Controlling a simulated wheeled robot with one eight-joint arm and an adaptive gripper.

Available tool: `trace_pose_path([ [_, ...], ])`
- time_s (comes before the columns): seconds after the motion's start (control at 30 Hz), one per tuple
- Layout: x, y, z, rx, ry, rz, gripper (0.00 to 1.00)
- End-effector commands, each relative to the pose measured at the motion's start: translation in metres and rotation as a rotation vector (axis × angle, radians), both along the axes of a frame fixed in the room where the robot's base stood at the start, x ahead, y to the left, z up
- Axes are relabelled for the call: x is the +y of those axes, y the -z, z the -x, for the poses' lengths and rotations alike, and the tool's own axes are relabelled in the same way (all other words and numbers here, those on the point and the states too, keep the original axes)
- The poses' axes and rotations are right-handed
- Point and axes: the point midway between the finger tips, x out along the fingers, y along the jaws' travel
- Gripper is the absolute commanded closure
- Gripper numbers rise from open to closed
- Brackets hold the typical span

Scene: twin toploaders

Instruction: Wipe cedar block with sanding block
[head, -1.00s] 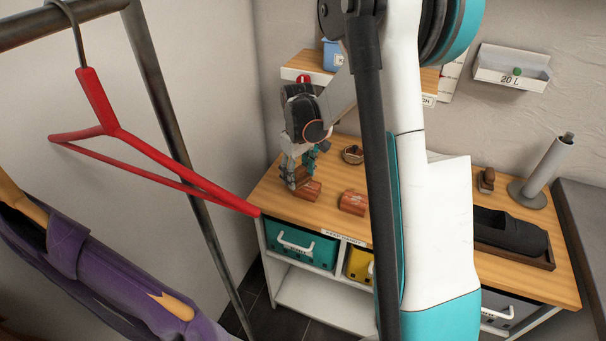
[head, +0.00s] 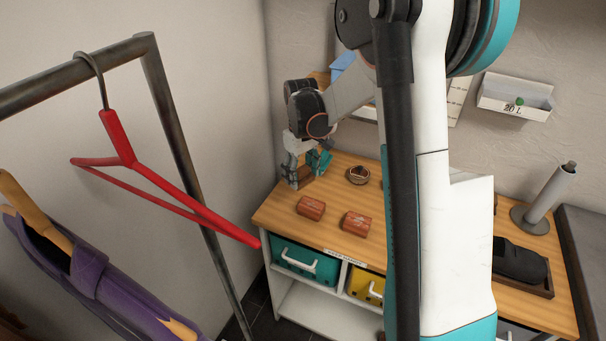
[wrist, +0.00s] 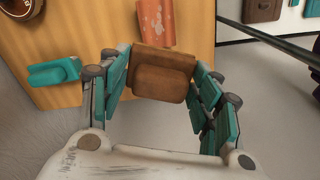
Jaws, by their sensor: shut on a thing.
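My gripper (head: 302,183) is shut on a brown sanding block (wrist: 161,76), seen between its teal-padded fingers in the wrist view. In the head view the fingers mostly hide this block. Two reddish-brown blocks lie on the wooden worktop: one (head: 311,208) just in front of my gripper, the other (head: 356,223) to its right. I cannot tell from looks which is the cedar block. One reddish block with pale marks (wrist: 155,22) shows beyond the sanding block in the wrist view; a gap between them is not clear.
A round brown bowl (head: 358,175) stands behind the blocks. A teal piece (wrist: 52,73) shows left of my fingers. A dark tray (head: 545,287) and grey post (head: 550,195) are at right. A rack with a red hanger (head: 120,140) stands at left. The worktop (head: 335,240) front is clear.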

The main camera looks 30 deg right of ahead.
Motion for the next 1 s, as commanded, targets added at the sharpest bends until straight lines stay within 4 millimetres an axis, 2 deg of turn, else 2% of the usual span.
trace_pose_path([
  [1.0, 0.0037, -0.0035, -0.008, 0.0, 0.0, 0.0, 0.61],
])
